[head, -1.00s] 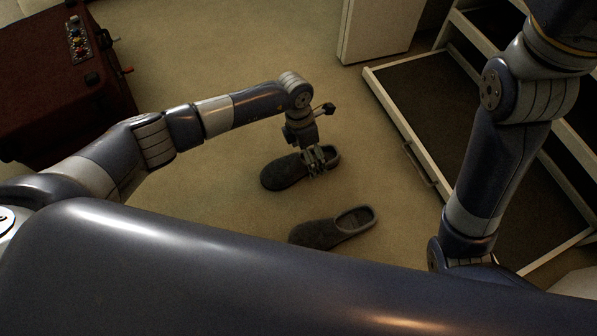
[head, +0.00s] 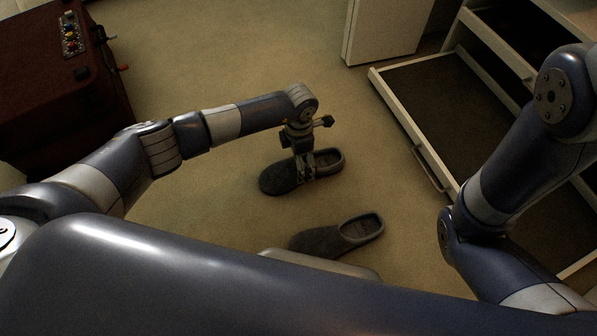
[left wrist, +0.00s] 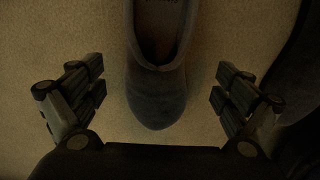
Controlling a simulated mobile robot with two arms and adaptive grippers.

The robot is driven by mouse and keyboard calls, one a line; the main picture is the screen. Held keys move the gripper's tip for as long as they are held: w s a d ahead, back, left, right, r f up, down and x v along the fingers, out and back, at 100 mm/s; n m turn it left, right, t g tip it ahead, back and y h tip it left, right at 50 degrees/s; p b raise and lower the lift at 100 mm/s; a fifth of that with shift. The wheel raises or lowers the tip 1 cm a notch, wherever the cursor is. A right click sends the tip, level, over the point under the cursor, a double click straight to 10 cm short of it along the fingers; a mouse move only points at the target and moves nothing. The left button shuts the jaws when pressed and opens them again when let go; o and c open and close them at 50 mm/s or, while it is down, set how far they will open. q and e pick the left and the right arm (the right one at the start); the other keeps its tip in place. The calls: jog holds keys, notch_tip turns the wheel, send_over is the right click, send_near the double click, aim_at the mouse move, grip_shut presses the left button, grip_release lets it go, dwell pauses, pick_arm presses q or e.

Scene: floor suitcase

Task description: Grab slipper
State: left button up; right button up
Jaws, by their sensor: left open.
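Two dark grey slippers lie on the floor. The far slipper (head: 281,178) has its toe to the left and its opening to the right. My left gripper (head: 308,168) is over the middle of it, pointing down, and hides part of it. In the left wrist view my left gripper (left wrist: 159,78) is open, with a finger on each side of the slipper (left wrist: 158,95) and visible gaps between. The near slipper (head: 320,240) lies closer to my body, its lower edge partly hidden by my own parts. My right gripper is out of view.
A dark red suitcase (head: 50,95) with small coloured items on top stands at the far left. An open drawer (head: 428,165) with a pale frame is at the right, beside a white cabinet (head: 385,30). The carpet between is clear.

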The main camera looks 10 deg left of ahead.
pick_arm(q)
jog(key=f+b, duration=0.3)
jog(key=f, duration=0.1)
jog(key=shift+w+a+f+b, duration=0.15)
jog(key=shift+w+f+b, duration=0.05)
jog(key=shift+f+b, duration=0.15)
jog(key=shift+r, duration=0.1)
jog(key=shift+c, duration=0.5)
jog(key=c, duration=1.2)
